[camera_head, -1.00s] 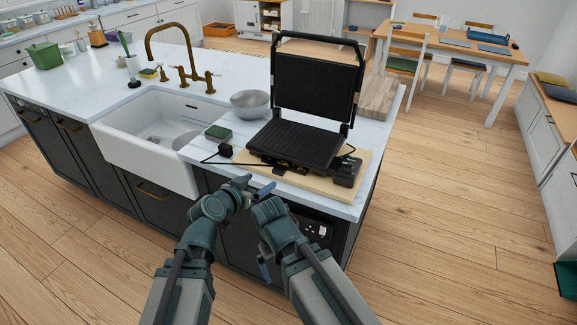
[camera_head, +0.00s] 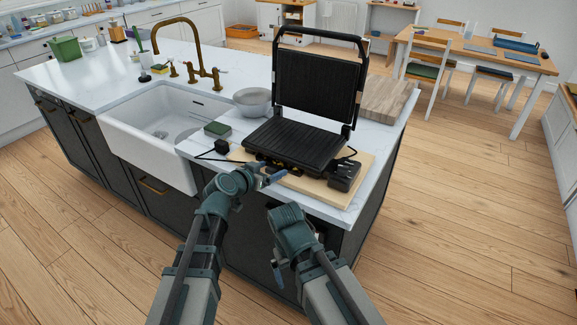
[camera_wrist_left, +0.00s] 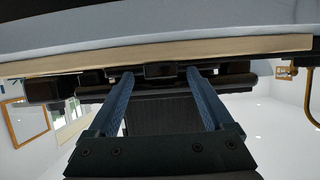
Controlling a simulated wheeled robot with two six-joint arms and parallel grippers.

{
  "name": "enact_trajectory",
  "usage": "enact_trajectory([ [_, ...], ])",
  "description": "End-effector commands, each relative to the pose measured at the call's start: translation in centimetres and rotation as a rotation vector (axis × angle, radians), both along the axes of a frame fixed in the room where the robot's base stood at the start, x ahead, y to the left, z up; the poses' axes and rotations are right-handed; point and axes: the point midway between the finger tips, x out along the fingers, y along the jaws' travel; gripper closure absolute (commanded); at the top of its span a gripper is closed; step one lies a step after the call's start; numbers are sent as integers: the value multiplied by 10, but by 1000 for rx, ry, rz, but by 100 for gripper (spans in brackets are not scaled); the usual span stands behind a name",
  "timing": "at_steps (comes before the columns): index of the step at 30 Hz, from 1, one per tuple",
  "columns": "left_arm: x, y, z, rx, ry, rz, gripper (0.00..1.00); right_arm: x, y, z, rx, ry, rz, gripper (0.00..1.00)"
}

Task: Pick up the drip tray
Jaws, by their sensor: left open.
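The black contact grill (camera_head: 300,140) stands open on a wooden board (camera_head: 318,190) at the counter's front edge. A small dark piece under the grill's front, seemingly the drip tray (camera_wrist_left: 160,71), shows in the left wrist view between my finger tips. In the head view it is mostly lost in the dark front of the grill. My left gripper (camera_head: 273,176) is open at the front edge of the board, with its blue fingers (camera_wrist_left: 160,85) on either side of that piece; contact is unclear. My right gripper (camera_head: 278,276) hangs low before the cabinet, its jaws unclear.
A black socket block (camera_head: 344,175) with a cable sits right of the grill. A green sponge (camera_head: 217,130), a grey bowl (camera_head: 252,101) and the white sink (camera_head: 150,145) lie to the left. A striped cutting board (camera_head: 385,98) lies behind right.

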Motion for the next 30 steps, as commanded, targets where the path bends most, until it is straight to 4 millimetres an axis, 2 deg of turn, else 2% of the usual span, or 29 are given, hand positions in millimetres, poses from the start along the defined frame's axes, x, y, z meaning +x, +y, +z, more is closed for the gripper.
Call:
enact_trajectory([
  [2, 6, 2, -5, 0, 0, 0, 15, 0, 0, -5, 0, 0, 0, 0],
  [8, 6, 2, -3, 1, -1, 0, 15, 0, 0, -3, 0, 0, 0, 0],
  [22, 5, 2, -3, 1, -1, 0, 98, 0, 0, -3, 0, 0, 0, 0],
  [30, 5, 1, -3, 1, -1, 0, 100, 0, 0, -3, 0, 0, 0, 0],
])
